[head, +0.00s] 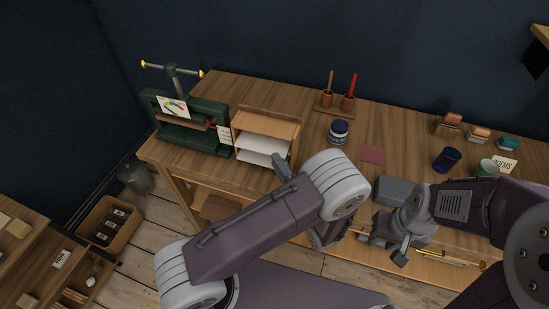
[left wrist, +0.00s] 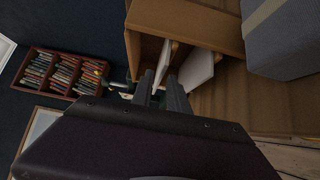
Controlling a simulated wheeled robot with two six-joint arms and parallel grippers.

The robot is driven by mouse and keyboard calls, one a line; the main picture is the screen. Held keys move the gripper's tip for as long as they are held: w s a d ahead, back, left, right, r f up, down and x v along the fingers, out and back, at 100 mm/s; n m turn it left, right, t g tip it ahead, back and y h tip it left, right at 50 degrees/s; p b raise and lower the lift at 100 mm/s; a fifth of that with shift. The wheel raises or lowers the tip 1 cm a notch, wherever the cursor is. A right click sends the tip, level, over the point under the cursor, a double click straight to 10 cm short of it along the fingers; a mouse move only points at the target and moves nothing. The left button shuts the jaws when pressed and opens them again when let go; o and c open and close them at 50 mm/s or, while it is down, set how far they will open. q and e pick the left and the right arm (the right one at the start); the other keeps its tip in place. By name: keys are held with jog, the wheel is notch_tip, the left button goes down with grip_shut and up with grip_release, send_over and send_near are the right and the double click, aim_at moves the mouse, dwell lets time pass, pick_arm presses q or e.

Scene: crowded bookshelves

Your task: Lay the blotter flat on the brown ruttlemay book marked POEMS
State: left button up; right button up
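A wooden rack (head: 268,122) on the bench holds white sheets (head: 262,142) on its levels; I cannot tell whether one is the blotter. A flat mauve square (head: 372,155) lies mid-bench. A card reading POEMS (head: 503,163) stands at the right, behind a green mug; no brown book shows clearly there. My left gripper (head: 281,167) is at the rack's front right. In the left wrist view its fingers (left wrist: 163,85) point into the rack with a narrow gap, close to a white sheet (left wrist: 163,60). My right gripper (head: 385,249) is over the bench front, fingers apart and empty.
A green press (head: 190,135) stands left of the rack. A blue-labelled jar (head: 339,131), a tool stand (head: 336,102), a dark blue cup (head: 446,160) and a grey block (head: 396,190) are on the bench. A basket (head: 108,224) is on the floor.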

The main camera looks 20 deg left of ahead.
pick_arm(q)
jog(key=shift+w+a, duration=0.15)
jog(key=shift+w, duration=0.1)
jog(key=shift+c, duration=0.4)
grip_shut()
jog(key=shift+r, duration=0.1)
